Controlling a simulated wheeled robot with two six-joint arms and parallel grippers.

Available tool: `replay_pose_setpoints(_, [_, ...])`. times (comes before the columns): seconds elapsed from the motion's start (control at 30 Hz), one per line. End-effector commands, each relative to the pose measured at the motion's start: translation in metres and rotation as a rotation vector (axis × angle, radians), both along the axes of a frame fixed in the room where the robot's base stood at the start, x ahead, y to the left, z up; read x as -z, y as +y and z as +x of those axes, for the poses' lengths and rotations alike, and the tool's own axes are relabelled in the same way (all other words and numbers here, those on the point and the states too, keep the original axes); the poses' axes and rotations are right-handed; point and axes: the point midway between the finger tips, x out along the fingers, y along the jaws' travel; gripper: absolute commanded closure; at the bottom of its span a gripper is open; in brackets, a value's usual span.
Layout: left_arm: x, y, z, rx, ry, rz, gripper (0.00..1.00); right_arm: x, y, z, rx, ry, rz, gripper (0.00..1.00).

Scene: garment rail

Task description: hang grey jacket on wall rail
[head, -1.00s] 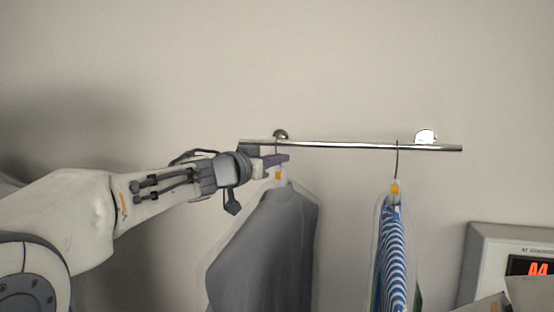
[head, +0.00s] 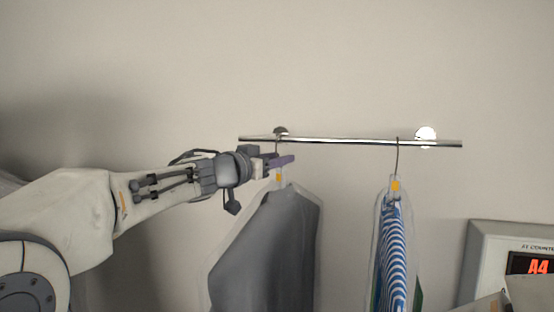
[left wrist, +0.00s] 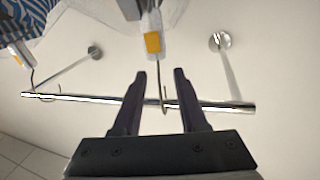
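The grey jacket (head: 268,250), in a clear cover, hangs from a wire hanger with a yellow-orange tag (head: 279,177) below the left part of the wall rail (head: 340,141). In the left wrist view, the hanger hook (left wrist: 161,88) reaches the rail (left wrist: 85,98) and appears to curl over it. My left gripper (head: 286,161) is beside the hook just under the rail. The left wrist view shows its two purple fingers (left wrist: 160,74) open and apart, with the hook between them and clear space on both sides. My right gripper is not in view.
A blue-and-white striped garment (head: 393,255) in a clear cover hangs on the rail to the right. Bare rail lies between the two garments. A grey box with a red A4 display (head: 480,260) stands at lower right.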

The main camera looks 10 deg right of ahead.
Motion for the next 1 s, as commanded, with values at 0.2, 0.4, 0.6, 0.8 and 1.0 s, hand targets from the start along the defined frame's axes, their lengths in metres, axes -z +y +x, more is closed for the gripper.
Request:
replay_pose_setpoints(0.2, [0.005, 0.009, -0.006, -0.002, 0.004, 0.003, 0.58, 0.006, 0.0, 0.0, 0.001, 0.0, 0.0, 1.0])
replay_pose_setpoints(0.4, [0.006, 0.039, -0.03, -0.004, 0.0, 0.001, 0.58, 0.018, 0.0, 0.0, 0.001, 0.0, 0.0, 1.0])
replay_pose_setpoints(0.6, [0.005, 0.066, -0.054, -0.003, -0.001, 0.0, 0.58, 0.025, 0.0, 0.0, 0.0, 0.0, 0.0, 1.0])
replay_pose_setpoints(0.8, [0.005, 0.08, -0.065, -0.001, 0.0, 0.0, 0.58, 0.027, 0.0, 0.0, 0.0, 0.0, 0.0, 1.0])
replay_pose_setpoints(1.0, [0.005, 0.081, -0.066, -0.001, 0.001, 0.001, 0.58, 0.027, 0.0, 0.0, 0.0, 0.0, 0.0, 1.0])
